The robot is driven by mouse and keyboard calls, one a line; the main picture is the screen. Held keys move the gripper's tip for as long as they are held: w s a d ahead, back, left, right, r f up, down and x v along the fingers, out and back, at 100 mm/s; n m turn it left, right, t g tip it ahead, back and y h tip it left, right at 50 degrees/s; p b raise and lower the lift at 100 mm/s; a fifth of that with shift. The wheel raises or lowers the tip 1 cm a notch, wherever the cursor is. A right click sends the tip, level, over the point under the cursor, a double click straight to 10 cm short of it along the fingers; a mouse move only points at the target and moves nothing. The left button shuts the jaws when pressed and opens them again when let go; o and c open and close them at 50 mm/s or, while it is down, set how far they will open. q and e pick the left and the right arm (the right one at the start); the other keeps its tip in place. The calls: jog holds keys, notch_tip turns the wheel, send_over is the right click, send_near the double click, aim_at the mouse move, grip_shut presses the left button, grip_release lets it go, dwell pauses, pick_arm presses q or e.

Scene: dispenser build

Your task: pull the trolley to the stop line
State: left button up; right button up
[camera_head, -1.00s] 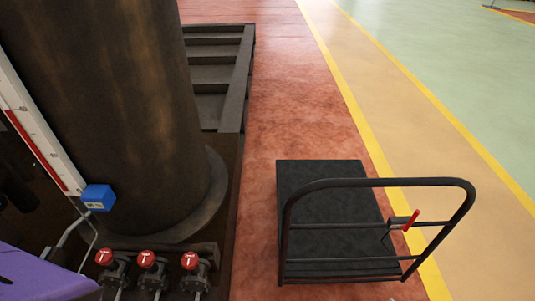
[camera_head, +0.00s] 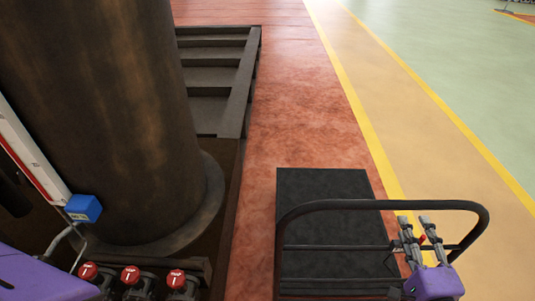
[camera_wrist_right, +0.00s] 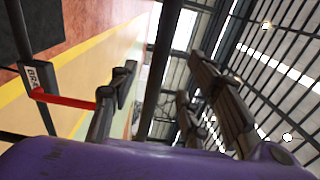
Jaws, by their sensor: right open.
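The trolley has a flat black deck (camera_head: 325,190) and a dark tubular push handle (camera_head: 340,204). It stands on the red floor at the lower right of the head view. My right gripper (camera_head: 414,222) is open, at the right part of the handle, its fingers pointing toward the top bar. In the right wrist view a dark bar (camera_wrist_right: 161,75) runs between the open fingers, apparently without being clamped. A red lever (camera_wrist_right: 65,100) on a labelled bracket sits beside the fingers; the gripper mostly hides it in the head view. I cannot single out a stop line. My left gripper is out of view.
A large rusty column (camera_head: 110,120) and a dark metal frame (camera_head: 230,95) stand on the left. Several red-capped valves (camera_head: 130,275) and a blue box (camera_head: 83,208) are at lower left. Yellow lines (camera_head: 375,145) edge a tan lane on the right. Floor beyond the trolley is clear.

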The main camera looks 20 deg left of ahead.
aim_at(398, 206)
jog(key=x, duration=0.9)
jog(key=shift+f+b, duration=0.1)
jog(key=shift+b, duration=0.25)
jog(key=shift+c, duration=0.4)
grip_shut()
jog(key=shift+s+f, duration=0.1)
